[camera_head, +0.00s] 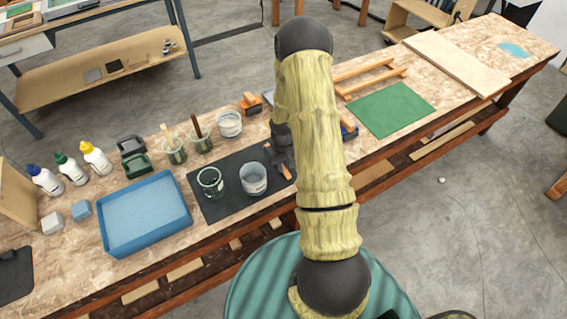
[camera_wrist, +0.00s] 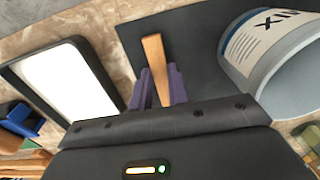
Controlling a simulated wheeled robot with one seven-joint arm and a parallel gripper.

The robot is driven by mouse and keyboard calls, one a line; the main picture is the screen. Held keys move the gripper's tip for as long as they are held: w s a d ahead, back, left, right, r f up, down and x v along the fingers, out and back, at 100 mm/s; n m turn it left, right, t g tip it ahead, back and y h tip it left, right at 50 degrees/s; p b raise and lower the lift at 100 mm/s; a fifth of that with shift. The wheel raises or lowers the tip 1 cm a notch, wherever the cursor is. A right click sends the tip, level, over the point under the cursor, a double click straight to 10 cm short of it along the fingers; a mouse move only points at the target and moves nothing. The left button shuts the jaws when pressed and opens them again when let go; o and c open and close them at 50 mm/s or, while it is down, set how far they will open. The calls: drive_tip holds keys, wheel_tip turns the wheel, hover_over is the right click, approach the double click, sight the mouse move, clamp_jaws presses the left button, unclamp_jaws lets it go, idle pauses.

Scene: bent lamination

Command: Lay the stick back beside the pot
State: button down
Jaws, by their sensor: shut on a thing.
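The stick is a flat wooden strip (camera_wrist: 155,65), held between the purple fingers of my gripper (camera_wrist: 160,88) and pointing away over the dark mat (camera_wrist: 190,45). In the head view an orange-brown end of it (camera_head: 286,173) shows just below the dark gripper (camera_head: 283,160). The pot (camera_wrist: 265,50) is a grey cup with a white label reading "MIX", standing to the right of the stick in the wrist view. In the head view the pot (camera_head: 253,180) stands upright on the mat, left of my gripper. I cannot tell whether the stick touches the mat.
A blue tray (camera_head: 147,243) lies further left. Jars with tools (camera_head: 174,152) stand behind the mat. A white pad with a black rim (camera_wrist: 65,80) lies left of the fingers. My arm hides part of the bench.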

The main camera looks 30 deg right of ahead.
drive_tip(key=c, duration=1.3)
unclamp_jaws()
drive_tip(key=shift+c, duration=0.2)
drive_tip(key=shift+f, duration=0.15)
wheel_tip(320, 180, up, 17)
drive_tip(key=b, duration=0.3)
drive_tip(key=shift+w+d+r+b, duration=0.15)
drive_tip(key=shift+w+r+b, duration=0.05)
drive_tip(key=shift+w+b, duration=0.15)
drive_tip(key=s+a+r+t, duration=0.1)
drive_tip(key=s+a+r, duration=0.1)
drive_tip(key=s+a, duration=0.5)
drive_tip(key=s+a+r+t, duration=0.1)
drive_tip(key=s+a+r, duration=0.2)
drive_tip(key=s+a, duration=0.3)
drive_tip(key=shift+s+a+t, duration=0.3)
drive_tip(key=shift+s+a, duration=0.1)
drive_tip(key=shift+s, duration=0.15)
